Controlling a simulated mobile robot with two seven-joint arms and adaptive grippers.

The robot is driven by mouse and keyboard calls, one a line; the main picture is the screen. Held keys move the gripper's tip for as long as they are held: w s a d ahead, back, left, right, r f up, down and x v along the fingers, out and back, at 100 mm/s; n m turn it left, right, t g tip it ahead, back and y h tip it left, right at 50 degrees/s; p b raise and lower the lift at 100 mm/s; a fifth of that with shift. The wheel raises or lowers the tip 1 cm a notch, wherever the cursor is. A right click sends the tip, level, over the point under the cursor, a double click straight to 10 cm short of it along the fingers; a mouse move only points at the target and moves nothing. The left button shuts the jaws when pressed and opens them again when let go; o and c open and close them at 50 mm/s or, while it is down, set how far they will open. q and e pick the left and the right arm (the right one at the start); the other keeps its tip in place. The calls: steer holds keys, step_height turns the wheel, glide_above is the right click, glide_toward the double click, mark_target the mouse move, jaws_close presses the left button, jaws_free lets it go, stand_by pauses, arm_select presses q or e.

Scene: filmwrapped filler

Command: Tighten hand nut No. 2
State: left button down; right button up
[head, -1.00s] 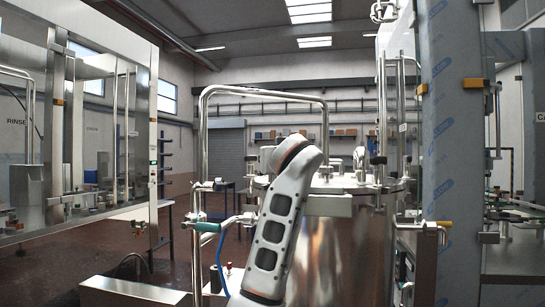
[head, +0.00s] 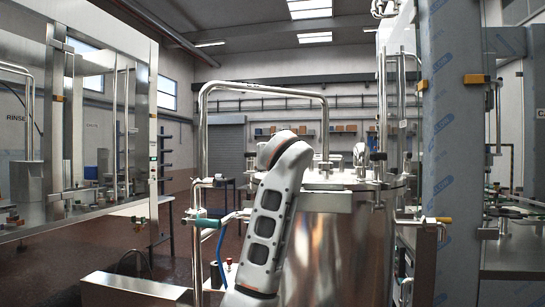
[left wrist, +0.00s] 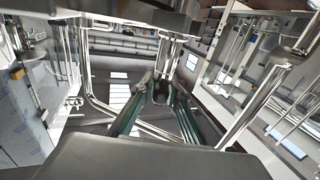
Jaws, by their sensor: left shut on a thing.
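A steel tank (head: 335,235) stands in the middle of the head view, with a flat lid (head: 335,184) and several clamps and knobs around its rim. One dark knob (head: 378,158) shows at the lid's right side. I cannot read which hand nut is No. 2. My left arm stands in front of the tank and hides part of its lid; its gripper is hidden in the head view. In the left wrist view my left gripper (left wrist: 161,88) has its fingers closed in on a small dark thing, probably a hand nut, mostly hidden between them. My right gripper is not in view.
A bent steel pipe frame (head: 204,130) rises left of the tank. A valve with a teal handle (head: 205,222) and a blue hose (head: 221,255) is low left. A film-wrapped post (head: 450,150) stands at right, and a steel-framed cabinet (head: 75,130) at left.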

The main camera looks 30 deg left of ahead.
arm_select(q)
steer(key=m+t+h, duration=0.1)
steer(key=m+h, duration=0.1)
steer(key=h, duration=0.1)
steer(key=m+t+h, duration=0.1)
steer(key=m+h, duration=0.1)
steer(key=h, duration=0.2)
steer(key=shift+m+t, duration=0.4)
steer(key=m+h, duration=0.2)
steer(key=h, duration=0.1)
steer(key=m+h, duration=0.2)
steer(key=h, duration=0.1)
steer(key=shift+f+h, duration=0.1)
steer(key=shift+h, duration=0.2)
steer(key=m+g+h, duration=0.2)
steer(key=m+h, duration=0.1)
steer(key=h, duration=0.2)
steer(key=shift+m, duration=0.3)
steer(key=shift+d+m+g+h, duration=0.15)
steer(key=shift+m+g+h, duration=0.75)
steer(key=shift+h, duration=0.2)
steer(key=shift+d+m+g+h, duration=0.15)
steer(key=shift+m+g+h, duration=0.75)
steer(key=shift+h, duration=0.2)
steer(key=c, duration=2)
jaws_free()
steer(key=shift+d, duration=0.1)
steer(key=shift+r, duration=5.05)
